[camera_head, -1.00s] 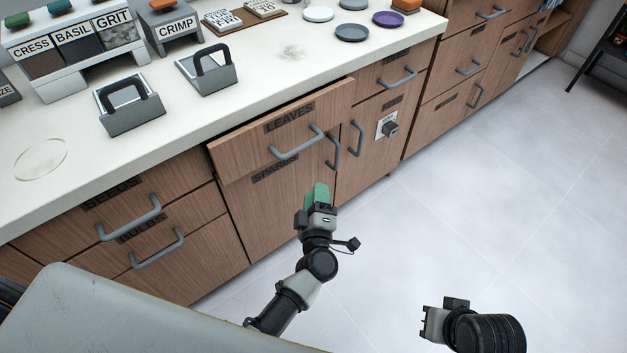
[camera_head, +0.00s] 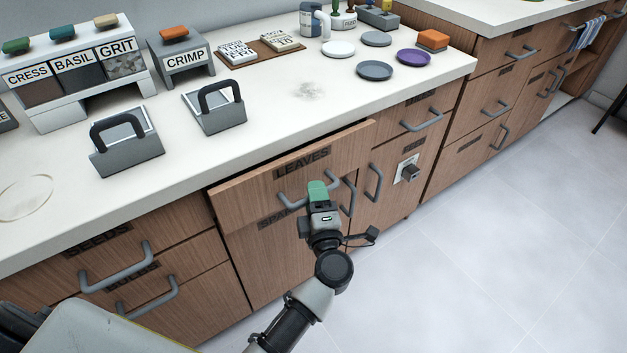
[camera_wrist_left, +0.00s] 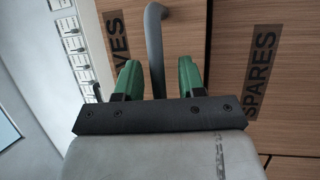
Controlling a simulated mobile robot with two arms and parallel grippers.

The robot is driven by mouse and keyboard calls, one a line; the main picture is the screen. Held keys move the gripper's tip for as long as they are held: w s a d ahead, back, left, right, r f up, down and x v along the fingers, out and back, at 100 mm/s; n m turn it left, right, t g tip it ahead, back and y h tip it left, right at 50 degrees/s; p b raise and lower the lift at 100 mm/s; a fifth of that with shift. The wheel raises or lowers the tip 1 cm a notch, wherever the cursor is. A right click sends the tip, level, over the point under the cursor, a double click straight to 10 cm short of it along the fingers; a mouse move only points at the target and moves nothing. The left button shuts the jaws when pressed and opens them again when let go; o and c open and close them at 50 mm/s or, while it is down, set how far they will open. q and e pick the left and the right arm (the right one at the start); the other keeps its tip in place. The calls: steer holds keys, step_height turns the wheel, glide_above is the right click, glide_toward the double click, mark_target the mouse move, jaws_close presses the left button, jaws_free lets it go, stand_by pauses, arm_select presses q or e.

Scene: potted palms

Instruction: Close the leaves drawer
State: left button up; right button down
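The leaves drawer (camera_head: 243,190) is a wooden front labelled LEAVES under the counter. It stands out a little from the cabinet, partly open. Its grey bar handle (camera_head: 292,200) is partly hidden behind my left gripper (camera_head: 318,190). In the left wrist view my left gripper (camera_wrist_left: 158,78) has its two green fingers apart. The handle (camera_wrist_left: 154,25) appears in the gap between them, with space on both sides. I cannot tell how deep it sits between the fingers. The drawer's label (camera_wrist_left: 117,45) shows on the left there. My right gripper is out of view.
The SPARES door (camera_head: 250,245) is below the drawer, its label also in the wrist view (camera_wrist_left: 262,70). Another vertical handle (camera_head: 375,182) and a dial (camera_head: 409,172) are to the right. The counter (camera_head: 290,120) overhangs above. The floor (camera_head: 500,230) at right is clear.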

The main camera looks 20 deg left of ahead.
arm_select(q)
steer(key=shift+w+a+r, duration=0.1)
steer(key=shift+w+a, duration=0.05)
steer(key=shift+w, duration=0.1)
steer(key=shift+s, duration=0.1)
